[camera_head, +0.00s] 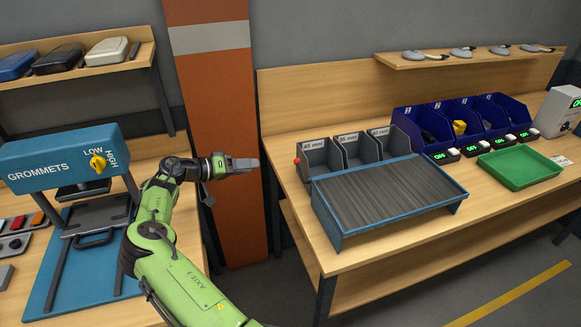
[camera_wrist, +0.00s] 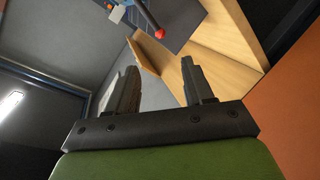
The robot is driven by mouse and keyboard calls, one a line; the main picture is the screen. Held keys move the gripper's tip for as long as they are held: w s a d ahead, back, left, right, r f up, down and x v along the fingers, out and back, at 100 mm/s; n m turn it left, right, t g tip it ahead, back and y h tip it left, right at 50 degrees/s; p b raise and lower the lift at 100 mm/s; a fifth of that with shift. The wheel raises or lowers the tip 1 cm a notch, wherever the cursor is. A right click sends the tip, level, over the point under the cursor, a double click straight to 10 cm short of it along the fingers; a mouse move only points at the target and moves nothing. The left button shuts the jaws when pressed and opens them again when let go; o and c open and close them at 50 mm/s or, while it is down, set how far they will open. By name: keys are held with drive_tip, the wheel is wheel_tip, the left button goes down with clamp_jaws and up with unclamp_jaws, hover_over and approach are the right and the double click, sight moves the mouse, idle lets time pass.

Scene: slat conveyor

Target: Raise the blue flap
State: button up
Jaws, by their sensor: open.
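The slat conveyor (camera_head: 390,195) stands on the right-hand bench, with dark grey slats in a blue frame. Blue panels (camera_head: 327,222) edge its left end and front; I cannot tell for sure which blue part is the flap. A red knob (camera_head: 297,161) sits at the left of the grey bins behind the conveyor. It also shows in the wrist view (camera_wrist: 160,34), on a dark rod beyond the fingertips. My gripper (camera_head: 255,164) is in the air left of the bench, pointing right. Its two fingers are apart and empty in the wrist view (camera_wrist: 160,72).
Grey labelled bins (camera_head: 320,160) stand behind the conveyor. Blue bins (camera_head: 420,128), digital displays (camera_head: 446,155) and a green tray (camera_head: 520,170) are to its right. An orange column (camera_head: 235,220) rises behind my arm. A blue grommet press (camera_head: 60,155) stands left.

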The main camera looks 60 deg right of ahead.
drive_tip(key=x, duration=1.5)
drive_tip(key=shift+s+d+p, duration=0.25)
drive_tip(key=shift+d+p, duration=0.05)
drive_tip(key=shift+f, duration=0.1)
clamp_jaws()
